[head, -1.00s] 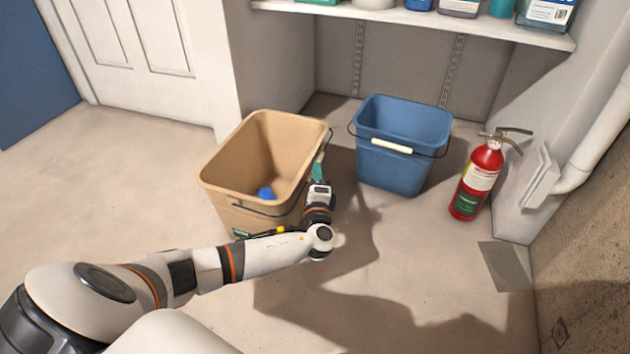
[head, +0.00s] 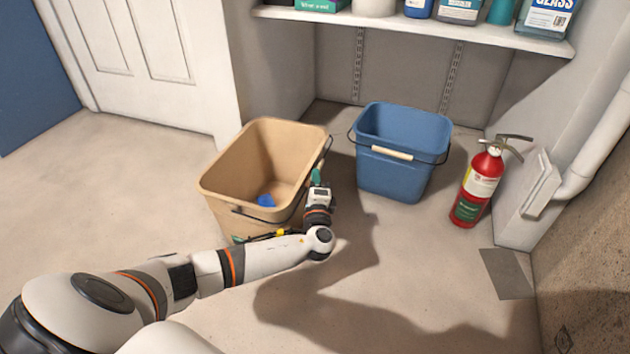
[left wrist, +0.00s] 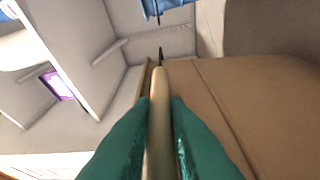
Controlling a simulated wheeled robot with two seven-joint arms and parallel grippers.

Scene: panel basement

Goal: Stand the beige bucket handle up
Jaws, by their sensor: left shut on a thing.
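The beige bucket (head: 262,135) stands on the floor at centre-left in the head view, upright and open at the top. Its dark wire handle (head: 262,217) hangs low around the side nearest me and the right side, below the rim. My left gripper (head: 317,177) is at the bucket's right side, a little below the rim. In the left wrist view its green fingers (left wrist: 160,125) are shut on the pale handle grip (left wrist: 159,110), beside the brown bucket wall (left wrist: 245,105). In the head view the gripper mostly hides the grip. My right gripper is not in view.
A blue bucket (head: 395,175) stands close to the right, with a narrow floor gap between. A red fire extinguisher (head: 478,187) stands farther right. A loaded shelf (head: 420,28) is behind. Floor at left is clear.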

